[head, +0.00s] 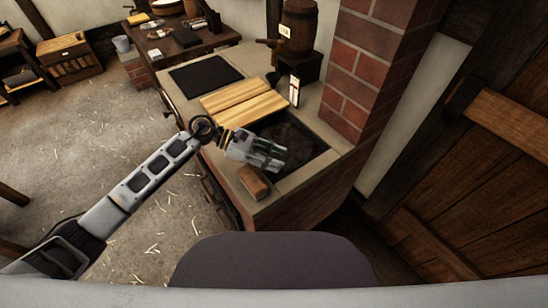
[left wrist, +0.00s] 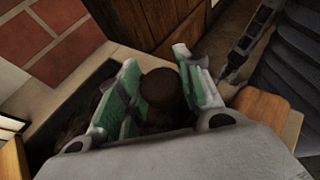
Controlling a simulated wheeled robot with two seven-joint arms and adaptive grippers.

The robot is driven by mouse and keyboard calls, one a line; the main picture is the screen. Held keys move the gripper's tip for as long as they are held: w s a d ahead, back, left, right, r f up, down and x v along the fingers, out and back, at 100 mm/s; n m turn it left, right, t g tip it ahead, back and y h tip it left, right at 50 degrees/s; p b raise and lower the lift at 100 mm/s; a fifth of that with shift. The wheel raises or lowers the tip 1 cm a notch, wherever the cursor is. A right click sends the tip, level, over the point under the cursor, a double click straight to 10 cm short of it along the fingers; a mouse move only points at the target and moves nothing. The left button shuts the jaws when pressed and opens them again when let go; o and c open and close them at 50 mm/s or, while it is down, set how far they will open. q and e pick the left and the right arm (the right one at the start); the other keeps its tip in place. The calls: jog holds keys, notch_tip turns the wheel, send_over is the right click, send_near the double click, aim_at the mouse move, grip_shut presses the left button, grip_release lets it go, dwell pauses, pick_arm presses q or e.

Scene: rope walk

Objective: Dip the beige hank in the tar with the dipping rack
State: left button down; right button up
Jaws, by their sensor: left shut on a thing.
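My left gripper (head: 272,157) is over the near part of the dark tar basin (head: 308,139), which is set in a stone-topped brick counter. In the left wrist view my left gripper (left wrist: 158,68) has its green-padded fingers closed around a dark brown, round-ended thing (left wrist: 161,88). It looks like a handle, but I cannot tell whether it belongs to the dipping rack. Its lower part is hidden by the gripper. I cannot make out the beige hank in either view.
Pale wooden boards (head: 245,103) lie beside the basin. A brown block (head: 253,182) sits on the near counter rim and also shows in the wrist view (left wrist: 265,112). A brick pillar (head: 368,70) rises at the basin's right. A small barrel (head: 299,28) stands behind. The floor at left is open.

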pick_arm(q)
jog(key=c, duration=1)
grip_release()
jog(key=shift+f, duration=0.3)
jog(key=shift+r, duration=0.1)
jog(key=shift+v, duration=6)
